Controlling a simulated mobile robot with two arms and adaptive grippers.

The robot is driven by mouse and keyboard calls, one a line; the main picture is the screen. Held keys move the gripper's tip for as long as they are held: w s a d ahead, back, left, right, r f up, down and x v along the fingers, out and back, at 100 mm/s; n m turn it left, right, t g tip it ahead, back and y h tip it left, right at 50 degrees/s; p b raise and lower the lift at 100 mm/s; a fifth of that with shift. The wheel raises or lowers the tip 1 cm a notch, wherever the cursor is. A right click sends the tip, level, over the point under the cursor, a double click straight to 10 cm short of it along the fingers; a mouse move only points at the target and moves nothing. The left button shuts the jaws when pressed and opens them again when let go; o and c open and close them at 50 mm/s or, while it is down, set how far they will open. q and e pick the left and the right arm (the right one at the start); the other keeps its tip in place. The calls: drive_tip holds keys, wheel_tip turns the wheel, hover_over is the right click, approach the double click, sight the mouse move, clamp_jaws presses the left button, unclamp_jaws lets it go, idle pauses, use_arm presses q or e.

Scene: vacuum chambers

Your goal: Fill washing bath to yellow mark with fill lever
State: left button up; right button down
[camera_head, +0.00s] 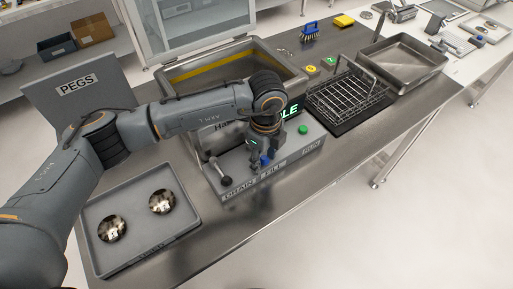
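The washing bath (268,53) is a steel basin at the back centre, with a yellow mark (208,70) as a band along its inner far wall. My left arm crosses in front and hides much of the inside; I cannot tell the water level. On the bath's front panel (258,190), the fill lever (265,160) has a blue knob above the FILL label. My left gripper (259,158) points down at the fill lever, at or around its knob; its fingers are too small and dark to tell open from shut. My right gripper is not in view.
A green RUN button (303,129) sits right of the fill lever. A wire basket (347,98) and an empty steel tray (405,60) stand to the right. A grey tray (142,231) holding two shiny round parts lies front left. A PEGS box lid (78,87) rises behind it.

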use_arm(q)
drive_tip(key=c, duration=0.5)
drive_tip(key=shift+o, duration=0.2)
drive_tip(key=shift+w+d+b, duration=0.25)
drive_tip(key=shift+d+b, duration=0.05)
drive_tip(key=shift+b, duration=0.05)
drive_tip(key=shift+w+d+b, duration=0.25)
drive_tip(key=shift+b, duration=0.1)
